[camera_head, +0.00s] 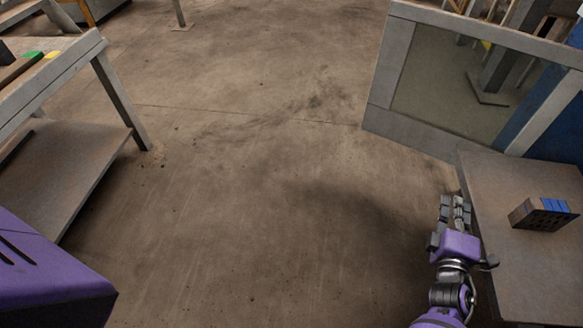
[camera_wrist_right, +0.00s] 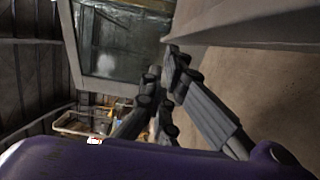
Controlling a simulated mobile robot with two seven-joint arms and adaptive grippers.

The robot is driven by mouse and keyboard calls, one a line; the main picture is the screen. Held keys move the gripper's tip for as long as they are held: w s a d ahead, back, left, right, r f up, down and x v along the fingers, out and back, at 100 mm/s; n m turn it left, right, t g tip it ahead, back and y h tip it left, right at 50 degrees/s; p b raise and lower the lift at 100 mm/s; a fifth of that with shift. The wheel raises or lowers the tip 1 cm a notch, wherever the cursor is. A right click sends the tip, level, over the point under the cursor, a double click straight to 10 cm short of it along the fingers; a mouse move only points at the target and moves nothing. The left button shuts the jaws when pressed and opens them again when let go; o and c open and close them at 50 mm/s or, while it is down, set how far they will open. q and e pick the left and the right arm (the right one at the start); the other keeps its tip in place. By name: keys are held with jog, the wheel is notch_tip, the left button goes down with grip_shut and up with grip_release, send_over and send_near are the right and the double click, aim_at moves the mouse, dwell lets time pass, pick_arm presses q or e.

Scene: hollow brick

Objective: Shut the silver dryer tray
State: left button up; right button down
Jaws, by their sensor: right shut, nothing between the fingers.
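The dryer tray (camera_head: 520,285) is a flat grey-brown plate at the right of the head view. It sticks out in front of the blue dryer body (camera_head: 560,125). A dark hollow brick (camera_head: 542,214) with blue marks lies on it. My right gripper (camera_head: 454,202) is shut and empty, close beside the tray's left edge. I cannot tell whether it touches the tray. In the right wrist view its fingers (camera_wrist_right: 168,65) are together, and a grey slab (camera_wrist_right: 255,22), probably the tray, fills the upper right. My left gripper is not in view.
A grey framed door with a glass pane (camera_head: 460,85) stands open behind the tray; it also shows in the wrist view (camera_wrist_right: 122,45). A grey table with a lower shelf (camera_head: 75,165) stands at the left. The concrete floor between is clear.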

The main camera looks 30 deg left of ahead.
aim_at(559, 227)
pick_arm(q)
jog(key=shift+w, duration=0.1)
